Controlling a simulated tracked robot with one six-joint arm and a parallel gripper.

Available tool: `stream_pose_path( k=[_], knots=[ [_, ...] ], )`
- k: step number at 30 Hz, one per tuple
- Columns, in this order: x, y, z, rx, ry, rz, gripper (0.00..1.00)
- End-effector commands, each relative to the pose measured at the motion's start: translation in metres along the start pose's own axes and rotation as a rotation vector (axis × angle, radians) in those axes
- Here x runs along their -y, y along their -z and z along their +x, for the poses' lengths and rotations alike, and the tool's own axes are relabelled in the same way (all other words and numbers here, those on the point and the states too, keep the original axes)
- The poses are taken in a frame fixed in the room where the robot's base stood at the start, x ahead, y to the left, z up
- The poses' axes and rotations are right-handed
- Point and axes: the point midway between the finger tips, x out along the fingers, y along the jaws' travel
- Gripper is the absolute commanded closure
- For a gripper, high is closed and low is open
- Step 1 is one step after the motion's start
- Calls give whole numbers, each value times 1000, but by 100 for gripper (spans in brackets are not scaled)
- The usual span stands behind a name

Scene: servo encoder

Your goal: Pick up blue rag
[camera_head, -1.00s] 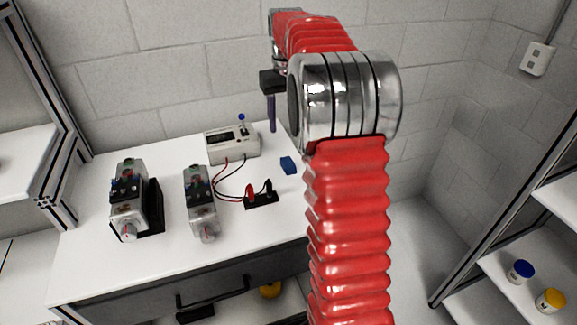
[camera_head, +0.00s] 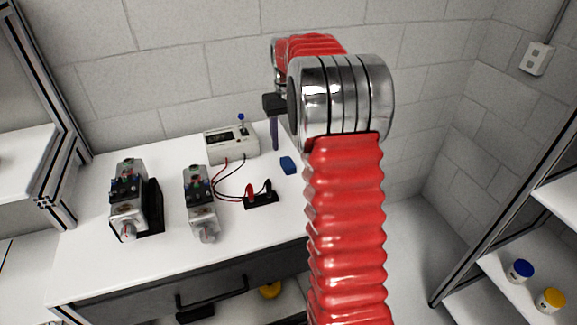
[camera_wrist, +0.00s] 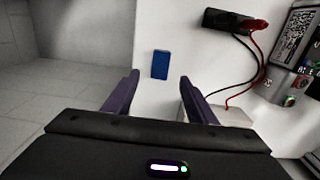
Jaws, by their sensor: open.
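The blue rag (camera_head: 288,165) is a small blue block lying flat on the white table, near its right edge. It also shows in the wrist view (camera_wrist: 160,64), beyond the fingertips and roughly between their lines. My gripper (camera_head: 274,147) hangs pointing down behind the rag in the head view, apart from it. In the wrist view my gripper (camera_wrist: 159,80) has its two purple fingers spread wide, with nothing between them. The red arm hides part of the table's right side in the head view.
A meter box (camera_head: 231,143) stands just left of my gripper, with red and black wires running to a black terminal block (camera_head: 261,200). Two servo units (camera_head: 201,203) (camera_head: 130,200) stand further left. The table around the rag is clear. A shelf (camera_head: 510,285) with jars is at right.

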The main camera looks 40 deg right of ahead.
Motion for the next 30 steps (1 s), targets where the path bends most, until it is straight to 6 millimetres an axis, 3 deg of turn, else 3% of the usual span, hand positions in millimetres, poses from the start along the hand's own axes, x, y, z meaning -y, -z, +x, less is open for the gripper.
stream_pose_path(
  k=[6,19,30],
  knots=[
    [0,0,22,0,0,0,48],
    [1,-1,28,2,0,-1,48],
    [2,-3,71,2,0,-1,48]
  ],
)
